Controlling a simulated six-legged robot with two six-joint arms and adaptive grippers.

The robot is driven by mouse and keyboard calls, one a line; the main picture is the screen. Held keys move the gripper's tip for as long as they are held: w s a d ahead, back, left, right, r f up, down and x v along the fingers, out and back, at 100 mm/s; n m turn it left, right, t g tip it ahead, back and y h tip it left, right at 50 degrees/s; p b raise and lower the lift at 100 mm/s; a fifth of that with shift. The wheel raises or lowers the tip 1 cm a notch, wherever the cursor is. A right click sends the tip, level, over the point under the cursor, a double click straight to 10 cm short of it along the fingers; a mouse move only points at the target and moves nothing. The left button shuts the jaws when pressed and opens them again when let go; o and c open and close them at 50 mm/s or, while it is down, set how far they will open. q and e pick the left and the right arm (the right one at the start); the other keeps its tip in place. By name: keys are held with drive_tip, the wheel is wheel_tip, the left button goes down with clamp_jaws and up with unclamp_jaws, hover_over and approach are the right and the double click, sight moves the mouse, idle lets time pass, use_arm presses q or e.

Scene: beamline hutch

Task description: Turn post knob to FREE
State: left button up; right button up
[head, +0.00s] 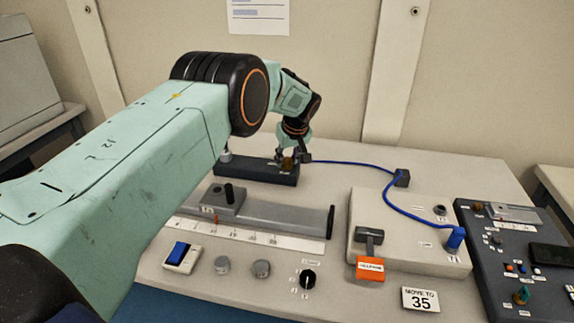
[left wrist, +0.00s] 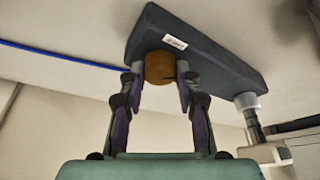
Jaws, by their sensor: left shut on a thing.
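A dark grey block (head: 255,174) stands at the back of the table, and it fills the upper part of the left wrist view (left wrist: 215,62). A brown round knob (left wrist: 159,68) sits on it beside a small white label (left wrist: 175,43), too small to read. My left gripper (left wrist: 160,85) is shut on this knob, one finger on each side. In the head view the gripper (head: 290,152) is small, and the knob (head: 287,163) shows just below it. The knob's pointer setting cannot be read. My right gripper is not in view.
A blue cable (head: 350,164) runs right from the block's area to a plate with an orange-labelled handle (head: 370,268). A grey rail with a ruler (head: 265,219), a black knob (head: 308,279) and a blue switch (head: 180,252) lie in front. A dark control panel (head: 500,257) is at right.

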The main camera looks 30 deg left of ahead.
use_arm(q)
drive_tip(key=shift+w+r+n+g+y+b, duration=0.15)
drive_tip(key=shift+n+g+y+b, duration=0.15)
drive_tip(key=shift+n+b, duration=0.85)
drive_tip(key=shift+w+n+g+y+b, duration=0.1)
drive_tip(key=shift+n+g+y+b, duration=0.15)
drive_tip(key=shift+n+b, duration=0.9)
drive_tip(key=o, duration=1.2)
drive_tip(key=shift+s, duration=0.1)
drive_tip(key=shift+c, duration=0.2)
drive_tip(key=v, duration=1.2)
